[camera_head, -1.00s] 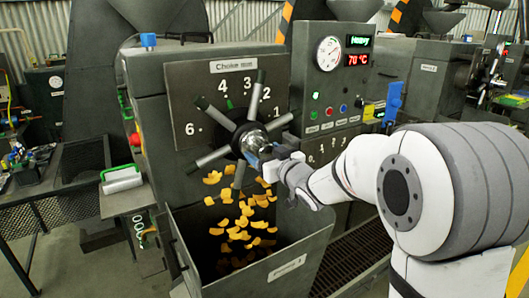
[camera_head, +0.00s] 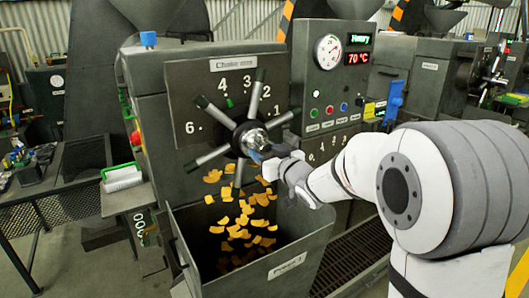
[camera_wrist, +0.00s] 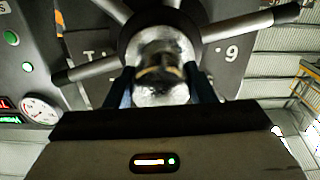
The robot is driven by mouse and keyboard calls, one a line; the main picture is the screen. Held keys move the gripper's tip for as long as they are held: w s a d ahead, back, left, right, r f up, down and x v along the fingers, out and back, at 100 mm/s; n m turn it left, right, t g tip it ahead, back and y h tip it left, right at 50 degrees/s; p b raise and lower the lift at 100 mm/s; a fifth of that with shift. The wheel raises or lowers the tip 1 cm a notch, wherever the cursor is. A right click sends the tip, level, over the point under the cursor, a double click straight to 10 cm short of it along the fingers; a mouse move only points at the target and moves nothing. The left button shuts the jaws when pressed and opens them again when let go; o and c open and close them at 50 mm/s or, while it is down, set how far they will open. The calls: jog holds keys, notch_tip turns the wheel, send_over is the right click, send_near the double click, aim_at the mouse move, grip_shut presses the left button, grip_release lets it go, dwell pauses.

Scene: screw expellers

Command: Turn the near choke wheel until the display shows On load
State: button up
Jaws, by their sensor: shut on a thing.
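The near choke wheel (camera_head: 222,120) is a dark spoked wheel with a shiny metal hub, on a grey panel numbered around it. My gripper (camera_head: 258,151) is at its centre, in front of the panel. In the wrist view, the dark blue fingers of my gripper (camera_wrist: 163,88) sit on both sides of the shiny hub (camera_wrist: 160,60) and are shut on it. Wheel spokes (camera_wrist: 235,27) stretch out beyond the fingers. The display (camera_head: 359,39) on the box to the right shows green text that looks like Heavy. The red readout (camera_head: 358,59) below it shows 70 °C.
Orange flakes (camera_head: 238,218) drop below the wheel into an open grey bin (camera_head: 290,268) labelled Press 1. A round gauge (camera_head: 328,52) and several coloured buttons are beside the display. A small side shelf (camera_head: 128,200) stands left of the bin. Another press stands at the back right.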

jog(key=shift+f+b, duration=0.15)
jog(key=shift+b, duration=0.2)
jog(key=shift+f+n+b, duration=0.1)
jog(key=shift+n+b, duration=0.3)
jog(key=n+b, duration=0.1)
jog(key=b, duration=0.2)
jog(key=shift+f+n, duration=0.1)
jog(key=shift+n, duration=0.3)
jog(key=n+b, duration=0.3)
jog(key=shift+r+n+b, duration=0.25)
jog(key=shift+n+b, duration=0.05)
jog(key=o, duration=1.4)
jog(key=shift+r, duration=0.1)
jog(key=shift+s+d, duration=0.1)
